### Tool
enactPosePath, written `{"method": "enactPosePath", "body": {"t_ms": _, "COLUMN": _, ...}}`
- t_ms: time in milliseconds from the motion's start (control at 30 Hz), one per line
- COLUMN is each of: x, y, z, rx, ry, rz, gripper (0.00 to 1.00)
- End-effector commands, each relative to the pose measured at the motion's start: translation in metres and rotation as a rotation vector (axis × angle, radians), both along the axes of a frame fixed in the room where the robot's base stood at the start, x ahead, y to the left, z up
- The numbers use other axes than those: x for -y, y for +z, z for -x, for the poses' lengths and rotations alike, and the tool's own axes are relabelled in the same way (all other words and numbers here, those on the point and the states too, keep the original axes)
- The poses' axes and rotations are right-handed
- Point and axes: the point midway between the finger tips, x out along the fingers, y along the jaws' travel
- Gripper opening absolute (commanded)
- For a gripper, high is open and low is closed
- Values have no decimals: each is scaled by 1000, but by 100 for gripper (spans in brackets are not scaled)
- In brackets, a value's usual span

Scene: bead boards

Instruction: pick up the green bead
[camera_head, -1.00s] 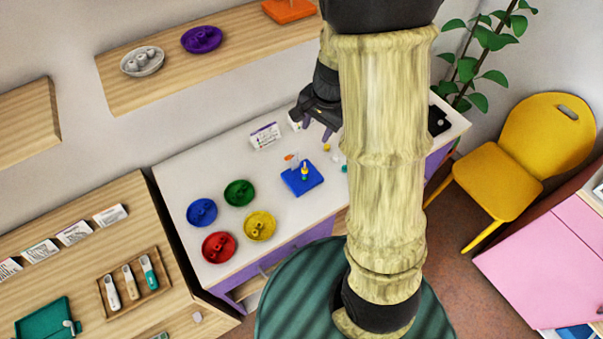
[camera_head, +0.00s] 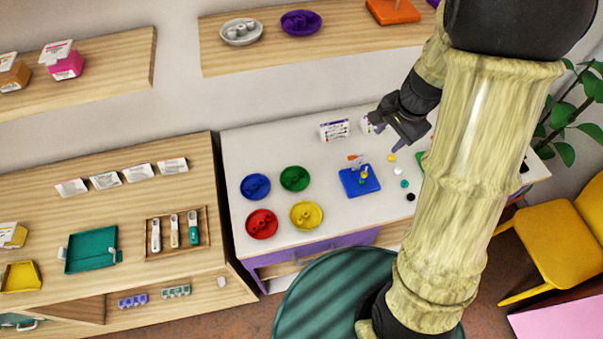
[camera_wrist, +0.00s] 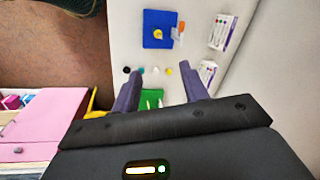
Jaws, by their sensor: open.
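A small teal-green bead (camera_head: 404,184) lies on the white table, in a loose row with a white bead (camera_head: 397,171), a yellow bead (camera_head: 391,157) and a black bead (camera_head: 411,197). In the wrist view the teal-green bead (camera_wrist: 138,70) shows near the tip of the left finger, between the black and white beads. My gripper (camera_head: 388,136) is open and empty above the back of the table, apart from the beads. Its two fingers also show in the wrist view (camera_wrist: 160,79).
A blue board (camera_head: 352,188) with a peg and beads stands left of the row. A green board (camera_wrist: 151,98) shows between my fingers. Blue, green, red and yellow dishes (camera_head: 306,215) stand further left. White boxes (camera_head: 334,130) stand at the back.

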Motion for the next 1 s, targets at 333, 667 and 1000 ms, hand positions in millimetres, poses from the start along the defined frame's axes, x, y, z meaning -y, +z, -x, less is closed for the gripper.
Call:
{"method": "enactPosePath", "body": {"t_ms": 333, "x": -5, "y": 7, "z": 24, "rx": 20, "ry": 150, "rz": 36, "gripper": 31}}
{"method": "enactPosePath", "body": {"t_ms": 667, "x": -18, "y": 23, "z": 103, "rx": 114, "ry": 759, "rz": 231, "gripper": 31}}
{"method": "enactPosePath", "body": {"t_ms": 1000, "x": -20, "y": 25, "z": 114, "rx": 126, "ry": 862, "rz": 270, "gripper": 31}}
